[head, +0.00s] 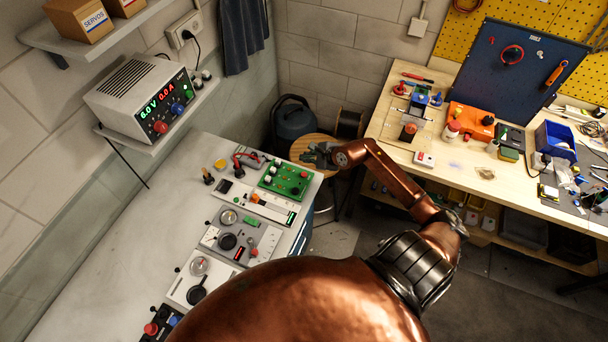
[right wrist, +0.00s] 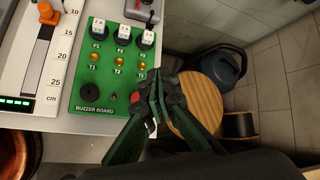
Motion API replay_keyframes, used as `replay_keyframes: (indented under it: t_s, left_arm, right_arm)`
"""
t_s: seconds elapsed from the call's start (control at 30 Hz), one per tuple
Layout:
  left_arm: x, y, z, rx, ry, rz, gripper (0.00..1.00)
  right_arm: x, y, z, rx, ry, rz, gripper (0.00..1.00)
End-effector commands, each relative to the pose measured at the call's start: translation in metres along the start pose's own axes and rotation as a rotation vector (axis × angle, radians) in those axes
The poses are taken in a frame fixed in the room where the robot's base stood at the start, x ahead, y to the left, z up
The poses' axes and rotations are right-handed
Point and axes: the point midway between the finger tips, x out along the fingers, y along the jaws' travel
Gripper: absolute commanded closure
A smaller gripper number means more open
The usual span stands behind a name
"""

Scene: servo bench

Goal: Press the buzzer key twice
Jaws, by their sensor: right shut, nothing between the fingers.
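The green buzzer board (head: 272,182) lies at the right end of the left bench. In the right wrist view the board (right wrist: 104,78) carries three white fuse-like blocks (right wrist: 124,32), three brass points and a round black buzzer (right wrist: 89,102). A small red part (right wrist: 136,97), likely the key, shows at the board's edge, partly hidden by a finger. My right gripper (head: 312,156) is shut and empty, just off the board's right edge; its fingertips (right wrist: 158,86) show beside the red part. I cannot tell whether they touch it. My left gripper is not in view.
A slider panel with a scale (right wrist: 42,55) lies beside the board. More panels with dials (head: 240,238) line the bench. A power supply (head: 140,95) stands on the wall shelf. Past the bench edge are a round wooden stool (right wrist: 200,105) and a dark canister (right wrist: 222,68).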

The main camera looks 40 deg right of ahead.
Motion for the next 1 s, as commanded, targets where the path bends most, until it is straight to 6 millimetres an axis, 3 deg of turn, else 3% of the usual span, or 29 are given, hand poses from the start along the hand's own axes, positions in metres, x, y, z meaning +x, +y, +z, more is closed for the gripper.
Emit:
replay_keyframes:
  t_s: [0.6, 1.0]
  left_arm:
    - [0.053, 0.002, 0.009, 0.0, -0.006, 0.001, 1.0]
    - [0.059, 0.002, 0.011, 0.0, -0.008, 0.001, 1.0]
  right_arm:
    - [0.053, 0.039, -0.039, 0.0, 0.001, 0.001, 1.0]
    - [0.059, 0.043, -0.043, 0.001, -0.001, 0.0, 1.0]
